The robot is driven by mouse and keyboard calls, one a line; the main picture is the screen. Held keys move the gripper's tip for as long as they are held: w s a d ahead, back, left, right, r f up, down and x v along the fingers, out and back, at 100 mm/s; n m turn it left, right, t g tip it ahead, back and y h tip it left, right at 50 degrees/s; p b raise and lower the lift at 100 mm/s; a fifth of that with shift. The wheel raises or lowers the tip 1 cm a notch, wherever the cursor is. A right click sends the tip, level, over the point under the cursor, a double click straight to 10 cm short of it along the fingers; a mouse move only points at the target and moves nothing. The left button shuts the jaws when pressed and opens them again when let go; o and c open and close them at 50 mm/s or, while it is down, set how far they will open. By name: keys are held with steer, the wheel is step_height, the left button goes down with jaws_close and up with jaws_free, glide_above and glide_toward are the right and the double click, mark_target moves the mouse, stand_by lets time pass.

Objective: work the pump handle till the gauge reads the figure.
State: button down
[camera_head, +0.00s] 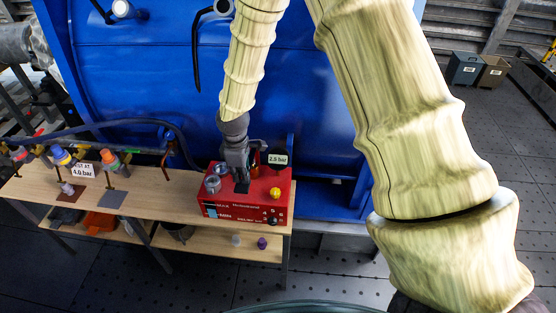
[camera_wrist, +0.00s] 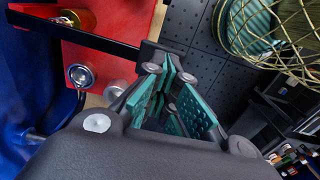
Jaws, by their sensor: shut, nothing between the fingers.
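The red pump unit (camera_head: 225,208) stands on the right end of the wooden bench; its red body also shows in the wrist view (camera_wrist: 115,62). Its display (camera_head: 278,160) appears to read 2.8 bar, though the last digit is small. A sign (camera_head: 83,170) on the bench reads "TEST AT 4.0 bar". The pump handle is a black bar (camera_wrist: 85,35) running across the red top to a dark end block. My gripper (camera_head: 240,182) is over the pump, and its teal-padded fingers (camera_wrist: 172,85) are shut and empty beside that end block. I cannot tell whether they touch it.
A large blue tank (camera_head: 130,70) rises directly behind the bench. Hoses and coloured fittings (camera_head: 62,157) occupy the bench's left part. A lower shelf (camera_head: 210,245) holds small items. Two bins (camera_head: 464,70) stand far right. The floor in front of the bench is clear.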

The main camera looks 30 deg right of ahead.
steer(key=shift+f+b, duration=2.1)
steer(key=shift+f, duration=2.05)
steer(key=shift+r+p, duration=2.7)
steer(key=shift+r, duration=1.5)
steer(key=shift+f, duration=0.15)
steer(key=shift+f+b, duration=2.25)
steer(key=shift+f, duration=1.85)
step_height(320, 180, up, 6)
steer(key=p, duration=0.4)
steer(key=shift+w+d+f, duration=0.1)
steer(key=shift+w, duration=0.05)
steer(key=shift+r, duration=1.35)
